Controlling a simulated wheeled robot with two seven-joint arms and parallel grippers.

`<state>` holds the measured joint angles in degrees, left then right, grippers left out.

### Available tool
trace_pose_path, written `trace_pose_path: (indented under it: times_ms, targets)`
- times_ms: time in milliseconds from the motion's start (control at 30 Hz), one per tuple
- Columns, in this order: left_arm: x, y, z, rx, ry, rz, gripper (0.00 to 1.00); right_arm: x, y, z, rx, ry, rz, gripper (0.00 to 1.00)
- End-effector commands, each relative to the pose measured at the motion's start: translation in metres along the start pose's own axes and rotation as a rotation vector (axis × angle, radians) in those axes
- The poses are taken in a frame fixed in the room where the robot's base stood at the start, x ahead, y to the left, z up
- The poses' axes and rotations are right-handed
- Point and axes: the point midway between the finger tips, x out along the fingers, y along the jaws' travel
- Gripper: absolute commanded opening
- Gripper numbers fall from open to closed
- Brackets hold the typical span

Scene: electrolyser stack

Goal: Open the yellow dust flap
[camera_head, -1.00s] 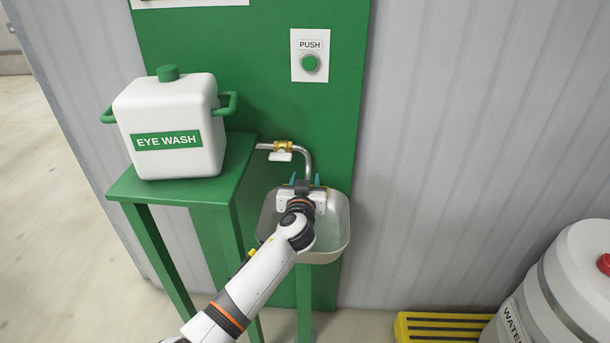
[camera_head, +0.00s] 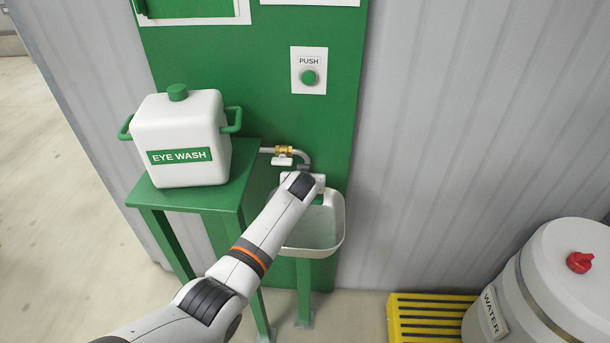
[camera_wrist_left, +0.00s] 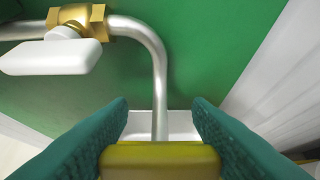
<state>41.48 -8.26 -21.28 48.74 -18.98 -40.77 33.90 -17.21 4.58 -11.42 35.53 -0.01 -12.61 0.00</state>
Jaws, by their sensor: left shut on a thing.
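The yellow dust flap (camera_wrist_left: 160,160) lies between the two teal fingers of my left gripper (camera_wrist_left: 160,128) in the left wrist view. The fingers are shut on it from both sides. In the head view my left gripper (camera_head: 304,180) is at the back of the eye wash basin, just below the bent pipe. My own wrist hides the flap and the fingertips there. The silver pipe (camera_wrist_left: 158,75) comes down just beyond the flap, in front of the green panel. My right gripper is not in view.
The brass valve (camera_wrist_left: 77,17) with a white lever (camera_wrist_left: 50,57) is close on the left. The basin (camera_head: 325,240) is below. The white eye wash tank (camera_head: 180,120) stands on a green table (camera_head: 190,197). A water barrel (camera_head: 560,270) is at the lower right.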

Motion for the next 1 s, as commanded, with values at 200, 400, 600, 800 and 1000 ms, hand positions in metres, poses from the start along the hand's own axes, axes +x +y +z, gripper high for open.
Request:
trace_pose_path:
  times_ms: [200,400,600,800,1000]
  targets:
    - [0.0,0.0,0.001,0.0,0.004,0.0,0.23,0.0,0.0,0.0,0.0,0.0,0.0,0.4]
    - [0.0,0.0,0.001,0.0,0.003,0.0,0.49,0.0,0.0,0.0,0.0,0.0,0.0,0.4]
    - [0.0,0.0,0.001,0.0,0.003,0.0,0.67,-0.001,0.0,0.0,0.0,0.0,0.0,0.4]
    - [0.0,0.0,0.001,0.0,0.003,0.001,0.67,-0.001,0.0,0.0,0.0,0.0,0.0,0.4]
    - [-0.01,0.0,0.001,-0.002,0.002,-0.001,0.67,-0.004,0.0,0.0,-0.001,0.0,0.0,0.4]
